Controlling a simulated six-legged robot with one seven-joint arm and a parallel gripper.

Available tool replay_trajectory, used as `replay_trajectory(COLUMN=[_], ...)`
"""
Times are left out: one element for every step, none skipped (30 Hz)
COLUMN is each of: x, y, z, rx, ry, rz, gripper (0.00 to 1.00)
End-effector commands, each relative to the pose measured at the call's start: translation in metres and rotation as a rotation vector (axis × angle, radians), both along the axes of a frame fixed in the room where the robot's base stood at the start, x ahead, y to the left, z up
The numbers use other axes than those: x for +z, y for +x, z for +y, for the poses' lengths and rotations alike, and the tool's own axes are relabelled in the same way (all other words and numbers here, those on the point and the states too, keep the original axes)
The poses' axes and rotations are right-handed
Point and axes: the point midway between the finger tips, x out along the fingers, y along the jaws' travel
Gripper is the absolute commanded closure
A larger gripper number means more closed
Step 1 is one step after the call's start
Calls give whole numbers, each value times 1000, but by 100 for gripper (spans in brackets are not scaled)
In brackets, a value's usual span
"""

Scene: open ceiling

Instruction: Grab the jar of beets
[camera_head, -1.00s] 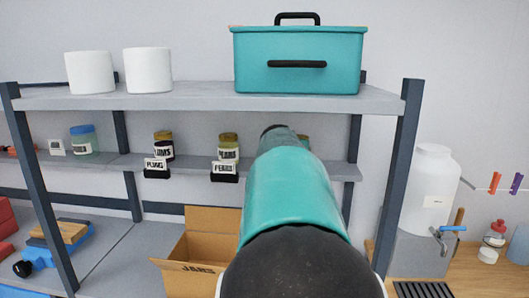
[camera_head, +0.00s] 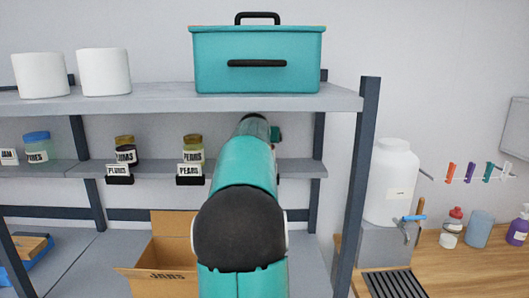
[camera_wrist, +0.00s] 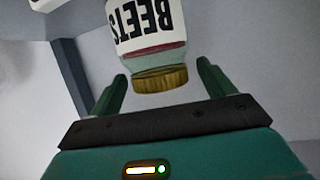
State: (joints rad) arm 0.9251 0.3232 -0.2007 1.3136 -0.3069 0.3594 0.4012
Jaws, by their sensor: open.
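The jar of beets (camera_wrist: 150,40) shows in the wrist view, upside down in the picture, with a white label reading BEETS and a gold lid. My gripper (camera_wrist: 162,70) is open, with its two green fingers on either side of the lid end. Gaps show between the fingers and the jar, so it is not gripped. In the head view my teal arm reaches to the middle shelf (camera_head: 310,168) and hides the jar of beets. A small dark green part shows beside the arm's end; I cannot tell what it is.
Jars of plums (camera_head: 126,151) and pears (camera_head: 193,151) stand left of my arm behind label holders. A teal box (camera_head: 258,60) sits on the shelf above. An open cardboard box (camera_head: 165,283) is below. A shelf post (camera_head: 362,180) stands to the right.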

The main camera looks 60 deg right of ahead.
Motion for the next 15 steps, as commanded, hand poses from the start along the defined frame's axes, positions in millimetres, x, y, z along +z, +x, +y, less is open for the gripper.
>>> replay_trajectory(x=[-2,-3,-4,-4,-4,-4,-4,-4,-4,-4,-4,-4,-4,-4,-4], y=[1,2,2,3,3,4,4,4,4,4,4,4,4,4,4], z=[-6,-8,-10,-11,-11,-11,-11,-11,-11,-11,-11,-11,-11,-11,-10], rx=[0,0,0,0,0,1,1,1,1,1,1,1,1,1,1], ry=[0,0,0,0,0,-1,-1,-1,-1,-1,-1,-1,-1,-1,-1], rz=[-1,-1,-1,-1,-1,-1,-1,-1,-1,-1,-1,-1,-1,-1,-1], gripper=[18,18,18,18,18,18,18,18,18,18,22,30,36,42,50])
